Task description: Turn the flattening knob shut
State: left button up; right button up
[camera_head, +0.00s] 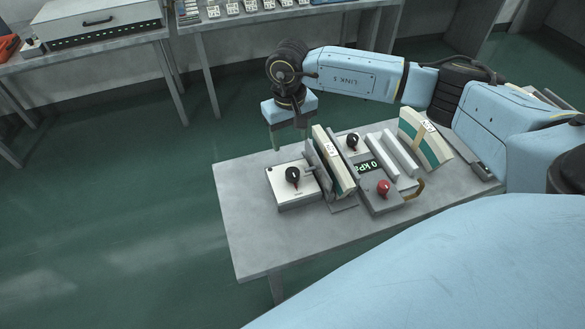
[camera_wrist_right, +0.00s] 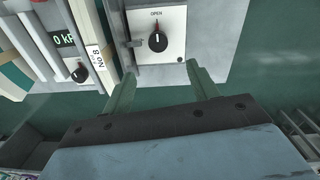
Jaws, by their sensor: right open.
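A black knob (camera_head: 292,175) sits on a light square plate on top of a grey box at the table's left; in the right wrist view the knob (camera_wrist_right: 158,41) has a white mark pointing up toward the word OPEN. A second black knob (camera_head: 352,142) stands beside the pressure display; it also shows in the right wrist view (camera_wrist_right: 80,74). No label naming the flattening knob is readable. My right gripper (camera_head: 290,140) is open and empty, above and behind the box. In its wrist view the fingertips (camera_wrist_right: 161,73) are spread, apart from the OPEN-marked knob. My left gripper is not in view.
A stacked plate assembly (camera_head: 333,162) stands right beside the box. The display (camera_head: 368,166) begins with 0, near a red knob (camera_head: 383,187). A curved cream-and-green piece (camera_head: 426,138) stands farther right. The grey table's (camera_head: 250,245) front left is clear.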

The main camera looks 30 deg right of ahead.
aim_at(292, 172)
jog(key=f, duration=1.3)
jog(key=shift+d+f+p, duration=0.1)
jog(key=shift+d+p, duration=0.15)
jog(key=shift+p, duration=0.15)
jog(key=c, duration=1)
